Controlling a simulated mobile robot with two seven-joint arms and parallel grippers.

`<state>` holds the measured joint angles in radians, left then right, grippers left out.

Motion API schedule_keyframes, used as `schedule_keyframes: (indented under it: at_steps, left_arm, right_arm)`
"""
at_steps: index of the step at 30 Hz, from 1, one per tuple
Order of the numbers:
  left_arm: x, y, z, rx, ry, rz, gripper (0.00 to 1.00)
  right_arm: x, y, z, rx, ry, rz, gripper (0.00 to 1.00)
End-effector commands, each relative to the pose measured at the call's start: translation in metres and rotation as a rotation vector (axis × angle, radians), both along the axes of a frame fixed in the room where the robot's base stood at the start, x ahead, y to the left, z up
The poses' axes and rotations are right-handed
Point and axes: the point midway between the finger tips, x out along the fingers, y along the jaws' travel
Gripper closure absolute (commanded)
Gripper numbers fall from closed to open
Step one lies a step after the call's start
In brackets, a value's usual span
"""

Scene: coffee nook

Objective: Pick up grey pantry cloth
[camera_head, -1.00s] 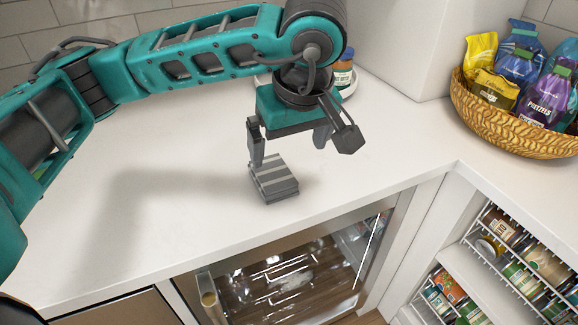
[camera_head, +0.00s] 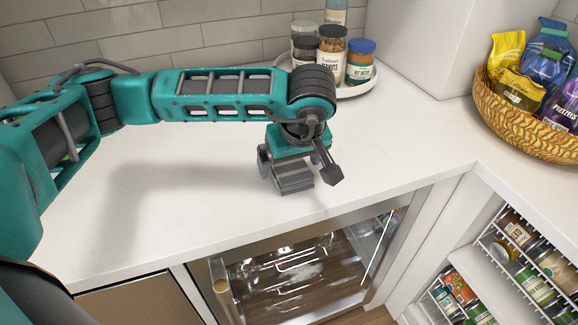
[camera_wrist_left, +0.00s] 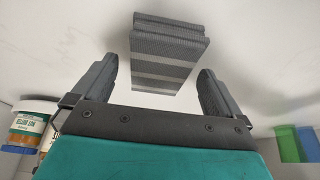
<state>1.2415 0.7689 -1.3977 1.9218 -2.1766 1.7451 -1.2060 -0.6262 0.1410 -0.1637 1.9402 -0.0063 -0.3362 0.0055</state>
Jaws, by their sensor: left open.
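The grey pantry cloth (camera_head: 294,177) is a folded, striped stack lying on the white counter near its front edge. My left gripper (camera_head: 298,176) is over it, open, with one finger on each side in the head view. In the left wrist view the cloth (camera_wrist_left: 168,55) shows ahead of and between the two open fingers (camera_wrist_left: 158,80), with a gap on both sides. The gripper is not closed on it. Part of the cloth is hidden behind the gripper in the head view. My right gripper is not in view.
A round white tray (camera_head: 352,91) with several jars stands at the back. A wicker basket (camera_head: 525,125) of snack bags is at the right. A glass-fronted appliance (camera_head: 295,275) is below the counter edge. The counter (camera_head: 180,170) left of the cloth is clear.

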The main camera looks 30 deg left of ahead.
Motion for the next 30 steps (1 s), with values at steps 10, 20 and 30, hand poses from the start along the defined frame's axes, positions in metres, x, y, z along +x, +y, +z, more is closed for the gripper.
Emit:
schedule_keyframes:
  at_steps: [10,20,30]
  left_arm:
    - [0.0027,0.0032,-0.0099,0.000,-0.002,0.001,0.00]
    - [0.0027,0.0030,-0.0116,-0.001,-0.001,0.001,0.00]
    - [0.0027,0.0030,-0.0145,-0.001,-0.001,0.001,0.00]
  right_arm:
    - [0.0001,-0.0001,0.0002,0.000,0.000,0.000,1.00]
    - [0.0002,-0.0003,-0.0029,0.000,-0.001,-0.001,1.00]
    - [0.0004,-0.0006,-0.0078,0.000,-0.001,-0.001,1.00]
